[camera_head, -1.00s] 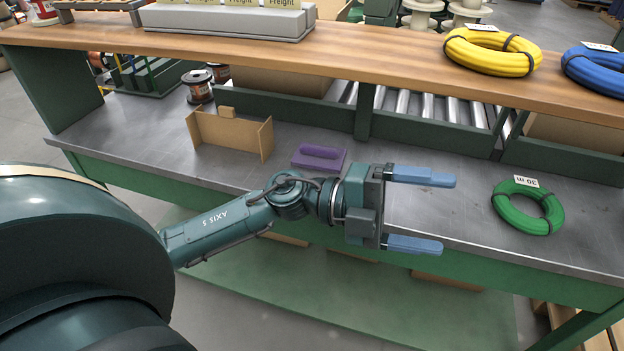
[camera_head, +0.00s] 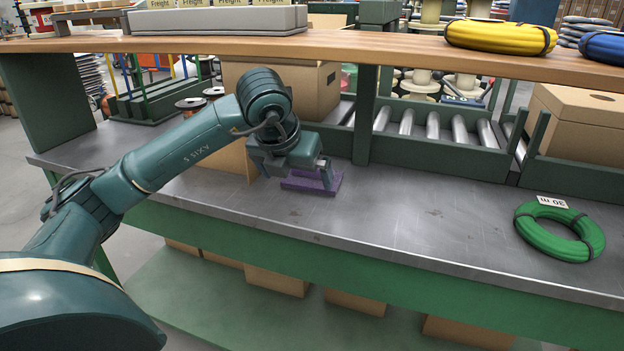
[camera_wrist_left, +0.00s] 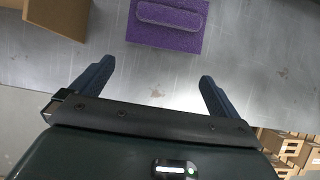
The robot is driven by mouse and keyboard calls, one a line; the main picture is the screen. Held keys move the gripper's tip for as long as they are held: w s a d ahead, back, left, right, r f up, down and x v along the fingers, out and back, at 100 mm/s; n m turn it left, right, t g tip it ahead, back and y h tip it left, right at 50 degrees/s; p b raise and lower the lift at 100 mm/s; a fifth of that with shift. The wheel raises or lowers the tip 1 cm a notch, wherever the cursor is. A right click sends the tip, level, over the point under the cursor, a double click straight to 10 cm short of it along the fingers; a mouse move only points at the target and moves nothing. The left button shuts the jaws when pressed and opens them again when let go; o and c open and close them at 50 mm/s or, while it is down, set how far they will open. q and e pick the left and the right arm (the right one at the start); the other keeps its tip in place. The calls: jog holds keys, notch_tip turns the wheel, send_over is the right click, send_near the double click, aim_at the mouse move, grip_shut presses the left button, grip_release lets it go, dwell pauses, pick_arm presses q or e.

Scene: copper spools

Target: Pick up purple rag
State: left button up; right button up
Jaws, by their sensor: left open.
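The purple rag (camera_head: 310,181) lies flat on the grey metal worktop (camera_head: 420,222), left of the middle. It is partly hidden behind my gripper in the head view. In the left wrist view the purple rag (camera_wrist_left: 168,26) is a speckled rectangle with a raised rounded ridge, at the top centre. My left gripper (camera_head: 296,184) is over the rag in the head view, pointing down. In the left wrist view the open, empty fingers of my left gripper (camera_wrist_left: 157,82) lie below the rag in the picture, one to each side. My right gripper is not in view.
A cardboard holder (camera_head: 233,160) stands just left of the rag, partly behind my arm; it also shows in the left wrist view (camera_wrist_left: 68,16). A wooden shelf (camera_head: 350,46) runs above the worktop. A green coil (camera_head: 560,232) lies at the right. The worktop between is clear.

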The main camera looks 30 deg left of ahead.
pick_arm(q)
send_over(309, 182)
jog(key=s, duration=0.2)
jog(key=shift+s+d, duration=0.15)
jog(key=shift+d, duration=0.1)
jog(key=shift+w+a, duration=0.25)
jog(key=shift+w, duration=1)
jog(key=shift+b+x, duration=0.3)
jog(key=shift+x, duration=1.2)
jog(key=shift+s, duration=0.1)
jog(key=c, duration=0.8)
